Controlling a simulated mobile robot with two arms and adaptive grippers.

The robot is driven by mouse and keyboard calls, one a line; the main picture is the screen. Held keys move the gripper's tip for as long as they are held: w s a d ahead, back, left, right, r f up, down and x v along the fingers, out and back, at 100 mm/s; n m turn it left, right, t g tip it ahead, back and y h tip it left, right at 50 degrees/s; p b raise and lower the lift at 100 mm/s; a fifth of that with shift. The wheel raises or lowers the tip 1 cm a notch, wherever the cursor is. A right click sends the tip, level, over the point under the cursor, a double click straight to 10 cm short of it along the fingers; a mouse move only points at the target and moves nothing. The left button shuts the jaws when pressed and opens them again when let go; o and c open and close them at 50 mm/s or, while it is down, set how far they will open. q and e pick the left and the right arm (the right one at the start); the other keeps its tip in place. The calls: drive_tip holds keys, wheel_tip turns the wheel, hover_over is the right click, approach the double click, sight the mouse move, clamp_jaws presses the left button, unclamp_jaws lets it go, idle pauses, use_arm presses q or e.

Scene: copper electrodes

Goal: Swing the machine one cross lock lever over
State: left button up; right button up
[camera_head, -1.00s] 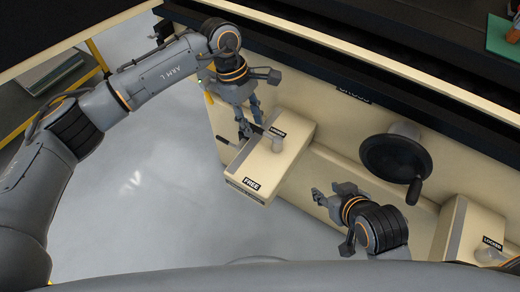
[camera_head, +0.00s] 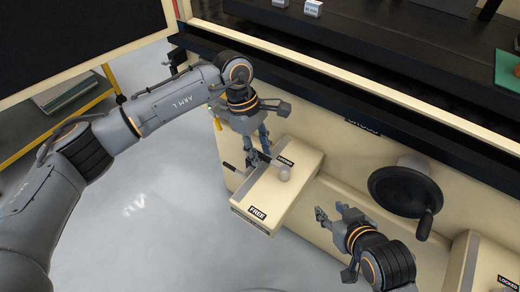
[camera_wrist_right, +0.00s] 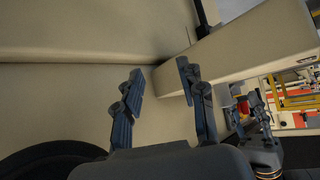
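The knob end is near the LOCKED label (camera_head: 285,159); the FREE label (camera_head: 258,213) is at the box's near end. My left gripper (camera_head: 258,155) points down at the far left edge of the box top, its fingers close to the lever's dark shaft. Whether they touch it or how far they are closed is unclear. My right gripper (camera_head: 326,217) is in front of the machine, right of the box; its fingers stand apart and empty in the right wrist view (camera_wrist_right: 160,105).
A black handwheel (camera_head: 400,192) with a crank handle sticks out to the right. A second cream box (camera_head: 488,262) with a LOCKED label is at the lower right. A yellow-framed shelf (camera_head: 80,110) stands at the left. Open grey floor (camera_head: 130,225) lies in front.

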use_arm(q)
drive_tip(key=shift+f, duration=0.1)
idle(0.5)
drive_tip(key=shift+c, duration=0.2)
clamp_jaws()
